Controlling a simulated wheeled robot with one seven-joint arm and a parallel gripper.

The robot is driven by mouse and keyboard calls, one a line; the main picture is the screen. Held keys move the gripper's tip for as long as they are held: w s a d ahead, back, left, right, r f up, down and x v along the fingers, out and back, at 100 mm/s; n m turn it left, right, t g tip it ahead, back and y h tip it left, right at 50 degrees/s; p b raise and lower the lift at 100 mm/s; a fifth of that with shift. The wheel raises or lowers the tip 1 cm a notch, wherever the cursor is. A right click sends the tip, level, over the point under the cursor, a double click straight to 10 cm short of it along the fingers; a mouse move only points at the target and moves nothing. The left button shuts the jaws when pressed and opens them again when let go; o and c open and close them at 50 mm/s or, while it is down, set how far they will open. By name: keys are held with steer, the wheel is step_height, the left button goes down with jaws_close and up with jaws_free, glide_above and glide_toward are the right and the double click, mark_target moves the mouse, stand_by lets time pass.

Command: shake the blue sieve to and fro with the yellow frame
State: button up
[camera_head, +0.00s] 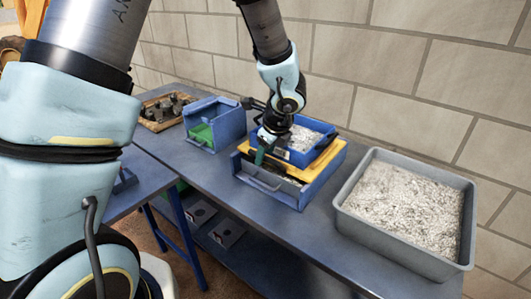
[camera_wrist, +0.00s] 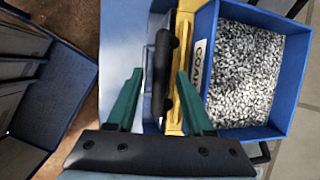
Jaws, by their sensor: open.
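The blue sieve (camera_head: 302,157), filled with grey-white gravel, sits on the yellow frame (camera_head: 325,160) over a blue tray on the bench. In the wrist view the sieve (camera_wrist: 255,133) is at the right, with a partly hidden label on its wall. The yellow frame (camera_wrist: 184,30) runs beside it as a strip, with a black bar handle (camera_wrist: 162,70) along its left side. My gripper (camera_wrist: 160,75) is open, its green fingers on either side of the handle in the picture. I cannot tell if they touch it. In the head view my gripper (camera_head: 262,155) is at the sieve's near left side.
A large grey bin (camera_head: 350,215) of pale gravel stands to the right on the bench. A blue box (camera_head: 232,125) with a green inside and a wooden tray (camera_head: 150,123) of dark rocks stand to the left. A brick wall is close behind the bench.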

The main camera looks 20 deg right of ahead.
steer(key=v, duration=1)
steer(key=shift+r, duration=0.35)
steer(key=shift+s, duration=0.15)
steer(key=w+a+f+n+g, duration=0.1)
steer(key=a+f+n+g, duration=0.1)
steer(key=a+n, duration=2.6)
steer(key=shift+a+n+g+h, duration=0.35)
steer(key=shift+a+g, duration=0.35)
steer(key=shift+a, duration=1.15)
steer(key=shift+f, duration=0.15)
